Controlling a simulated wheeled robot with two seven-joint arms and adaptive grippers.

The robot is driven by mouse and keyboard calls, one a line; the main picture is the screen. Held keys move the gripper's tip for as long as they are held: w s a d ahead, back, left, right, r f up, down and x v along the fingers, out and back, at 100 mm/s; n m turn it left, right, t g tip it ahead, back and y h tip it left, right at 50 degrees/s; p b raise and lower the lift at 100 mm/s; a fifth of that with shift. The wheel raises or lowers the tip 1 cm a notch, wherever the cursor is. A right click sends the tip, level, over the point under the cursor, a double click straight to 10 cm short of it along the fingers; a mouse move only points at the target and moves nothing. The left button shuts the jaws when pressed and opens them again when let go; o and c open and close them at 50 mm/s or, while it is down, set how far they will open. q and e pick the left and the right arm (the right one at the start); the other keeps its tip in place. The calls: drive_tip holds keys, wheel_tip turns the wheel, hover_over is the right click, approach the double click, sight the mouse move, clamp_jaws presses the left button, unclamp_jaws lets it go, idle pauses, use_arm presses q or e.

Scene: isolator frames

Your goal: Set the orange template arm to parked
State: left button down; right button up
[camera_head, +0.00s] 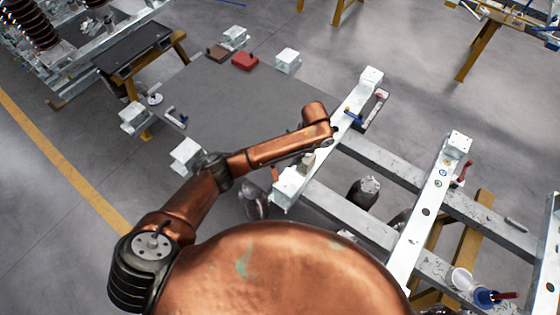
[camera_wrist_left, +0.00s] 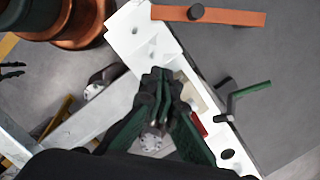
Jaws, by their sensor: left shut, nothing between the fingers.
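The orange template arm (camera_wrist_left: 232,16) is a flat orange bar with a dark round knob near one end. In the left wrist view it lies at the top, its knob end over the white beam (camera_wrist_left: 146,36) and its other end reaching right, past the beam. In the head view a small orange sliver (camera_head: 274,174) beside the near end of the beam may be part of it; my left arm hides much there. My left gripper (camera_wrist_left: 160,75) is shut and empty over the beam, below the orange bar in the wrist view and apart from it.
A green bent handle (camera_wrist_left: 246,94) stands beside the beam, with a red piece (camera_wrist_left: 199,125) near my fingers. A second white beam (camera_head: 428,215) with a red handle (camera_head: 465,173) lies to the right. A grey plate (camera_head: 225,105) with a red block (camera_head: 245,61) lies behind.

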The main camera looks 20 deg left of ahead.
use_arm(q)
wheel_tip(320, 180, up, 3)
drive_tip(key=w+a+y, duration=0.1)
drive_tip(key=w, duration=0.1)
drive_tip(key=x, duration=1)
drive_tip(key=shift+w+a+p, duration=0.2)
drive_tip(key=shift+a+p, duration=0.1)
drive_tip(key=shift+p, duration=0.1)
drive_tip(key=shift+s+a+r+p, duration=0.15)
drive_tip(key=shift+a+p, duration=0.1)
drive_tip(key=shift+a, duration=0.35)
drive_tip(key=shift+s+a+p, duration=0.2)
drive_tip(key=shift+a+p, duration=0.05)
drive_tip(key=shift+a, duration=0.35)
drive_tip(key=shift+s+a+r+p, duration=0.15)
drive_tip(key=shift+a+p, duration=0.1)
drive_tip(key=shift+a, duration=0.4)
drive_tip(key=shift+f, duration=0.1)
drive_tip(key=shift+s+a, duration=0.1)
drive_tip(key=shift+a, duration=0.05)
